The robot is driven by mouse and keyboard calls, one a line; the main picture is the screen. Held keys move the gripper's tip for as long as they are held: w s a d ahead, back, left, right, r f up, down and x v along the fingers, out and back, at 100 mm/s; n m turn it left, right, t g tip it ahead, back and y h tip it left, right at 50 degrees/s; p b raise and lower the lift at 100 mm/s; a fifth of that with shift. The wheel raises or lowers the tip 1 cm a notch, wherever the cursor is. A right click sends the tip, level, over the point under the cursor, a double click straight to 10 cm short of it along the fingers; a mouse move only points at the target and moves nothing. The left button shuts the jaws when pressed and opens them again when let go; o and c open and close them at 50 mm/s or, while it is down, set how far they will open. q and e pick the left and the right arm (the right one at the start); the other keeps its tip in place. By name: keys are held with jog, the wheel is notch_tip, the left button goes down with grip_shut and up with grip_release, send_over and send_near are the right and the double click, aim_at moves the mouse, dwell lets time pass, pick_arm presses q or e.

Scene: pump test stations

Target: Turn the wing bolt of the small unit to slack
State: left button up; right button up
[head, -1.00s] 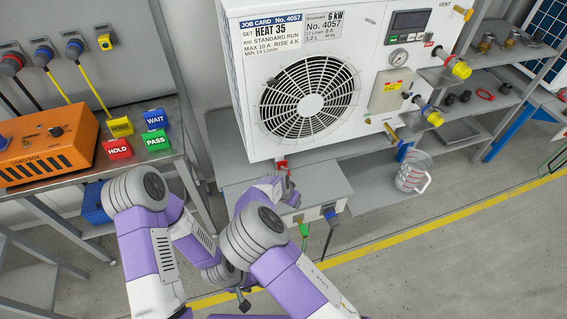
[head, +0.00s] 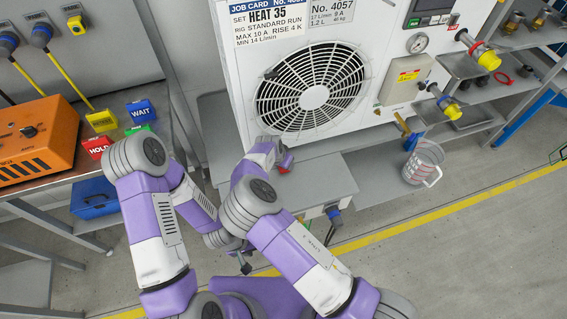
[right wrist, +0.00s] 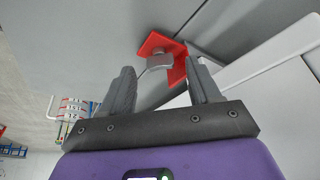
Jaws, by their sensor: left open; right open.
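The white unit (head: 235,90) with the round fan grille stands on a grey bench. A red bracket (head: 286,162) shows at its lower front edge in the head view. In the right wrist view the red bracket (right wrist: 177,66) carries a grey, wing-like piece (right wrist: 158,62), which looks like the wing bolt. My right gripper (right wrist: 160,72) is open, its fingertips to either side of that piece; contact cannot be told. In the head view its fingers are mostly hidden behind my wrist. My left gripper (head: 245,264) is open and empty, low over the floor.
A left bench holds an orange box (head: 35,140) and coloured HOLD (head: 97,146) and WAIT (head: 141,110) blocks. Open floor lies beyond the yellow line.

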jog(key=shift+x, duration=1.1)
jog(key=shift+c, duration=0.2)
jog(key=c, duration=1)
